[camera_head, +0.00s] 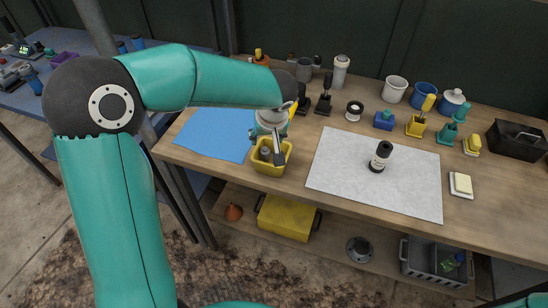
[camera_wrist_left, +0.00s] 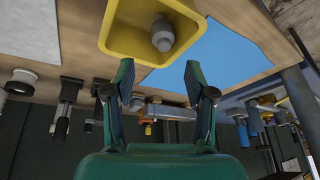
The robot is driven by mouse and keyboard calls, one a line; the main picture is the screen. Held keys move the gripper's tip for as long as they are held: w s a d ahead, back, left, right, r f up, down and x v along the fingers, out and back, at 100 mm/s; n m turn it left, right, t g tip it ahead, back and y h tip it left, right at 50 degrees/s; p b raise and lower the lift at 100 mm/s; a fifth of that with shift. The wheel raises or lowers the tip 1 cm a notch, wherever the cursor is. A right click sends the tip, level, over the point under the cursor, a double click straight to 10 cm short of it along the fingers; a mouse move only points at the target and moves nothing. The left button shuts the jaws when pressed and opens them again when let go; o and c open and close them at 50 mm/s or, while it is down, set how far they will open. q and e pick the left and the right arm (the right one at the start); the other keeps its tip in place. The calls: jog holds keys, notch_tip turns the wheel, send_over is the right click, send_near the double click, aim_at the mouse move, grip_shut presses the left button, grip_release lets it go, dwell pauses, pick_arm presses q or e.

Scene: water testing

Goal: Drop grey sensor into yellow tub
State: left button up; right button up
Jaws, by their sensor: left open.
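The yellow tub (camera_head: 269,169) stands on the wooden table between the blue mat and the white mat. It also shows at the top of the left wrist view (camera_wrist_left: 122,41). The grey sensor (camera_wrist_left: 162,34) is inside the tub; in the head view only a small grey part (camera_head: 265,153) shows. My left gripper (camera_head: 278,158) is over the tub, pointing down. In the left wrist view my left gripper (camera_wrist_left: 157,78) has its two fingers spread apart with nothing between them. My right gripper is not in view.
A blue mat (camera_head: 214,134) lies left of the tub, and a white mat (camera_head: 340,185) with a black bottle (camera_head: 380,157) lies right. Several cups, stands and holders line the table's back. A black toolbox (camera_head: 517,139) is at far right.

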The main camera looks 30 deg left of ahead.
pick_arm(q)
jog(key=v, duration=1)
jog(key=shift+f, duration=0.1)
